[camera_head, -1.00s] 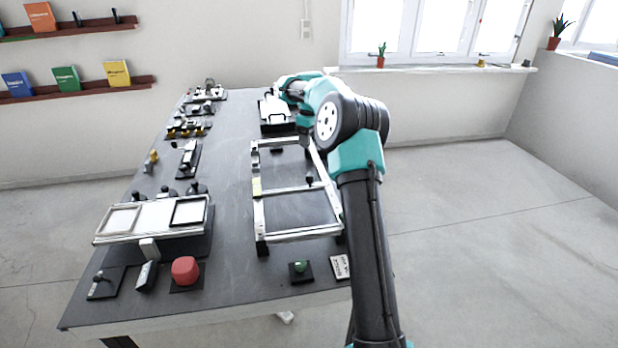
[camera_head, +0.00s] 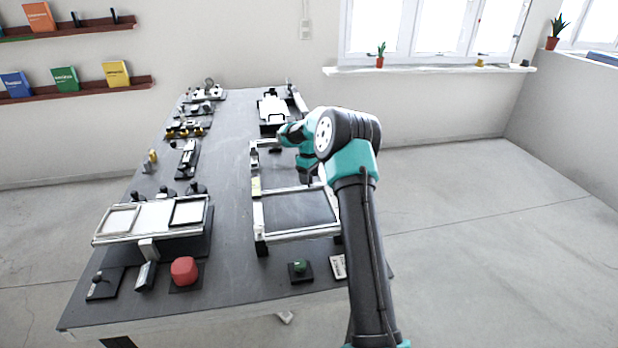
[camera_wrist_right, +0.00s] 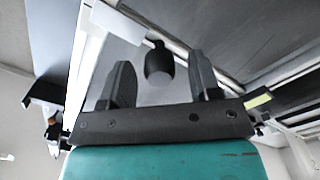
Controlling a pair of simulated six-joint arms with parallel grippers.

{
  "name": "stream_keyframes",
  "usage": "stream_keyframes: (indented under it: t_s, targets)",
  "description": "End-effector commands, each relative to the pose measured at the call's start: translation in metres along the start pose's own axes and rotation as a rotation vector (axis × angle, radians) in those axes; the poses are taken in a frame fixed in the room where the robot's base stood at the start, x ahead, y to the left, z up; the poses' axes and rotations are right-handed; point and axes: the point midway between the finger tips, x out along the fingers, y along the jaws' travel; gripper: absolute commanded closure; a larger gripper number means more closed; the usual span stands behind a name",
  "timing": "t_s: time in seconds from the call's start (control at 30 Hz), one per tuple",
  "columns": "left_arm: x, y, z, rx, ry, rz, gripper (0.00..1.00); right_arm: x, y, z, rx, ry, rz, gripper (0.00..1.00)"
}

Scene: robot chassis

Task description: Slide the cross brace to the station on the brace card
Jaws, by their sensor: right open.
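The frame (camera_head: 259,222) of pale rails lies on the table. The cross brace (camera_head: 280,190) is the bar spanning its middle, with a yellow tag (camera_head: 256,184) near its left end. My right gripper (camera_head: 308,180) is low over the brace, right of its middle. In the right wrist view, my open gripper (camera_wrist_right: 160,62) has a finger on each side of a dark round knob (camera_wrist_right: 159,66); I cannot tell whether either touches it. A small white card (camera_head: 338,266) with print too small to read lies at the frame's near right. My left gripper is out of view.
A green button (camera_head: 299,267) stands before the frame. Several small fixtures line the left edge. A white device (camera_head: 272,106) stands behind the frame. The table's centre strip is clear.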

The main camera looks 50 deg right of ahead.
Motion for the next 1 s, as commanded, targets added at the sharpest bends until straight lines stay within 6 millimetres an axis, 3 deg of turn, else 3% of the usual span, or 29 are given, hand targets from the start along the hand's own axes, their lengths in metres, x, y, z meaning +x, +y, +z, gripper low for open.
stream_keyframes:
  t_s: [0.4,1.0]
  targets:
    - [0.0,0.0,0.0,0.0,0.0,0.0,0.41,0.0068,0.0004,0.0,0.0,0.001,0.001,0.45]
    - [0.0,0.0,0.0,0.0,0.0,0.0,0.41,0.0066,0.0003,0.0,0.0,0.001,0.001,1.0]
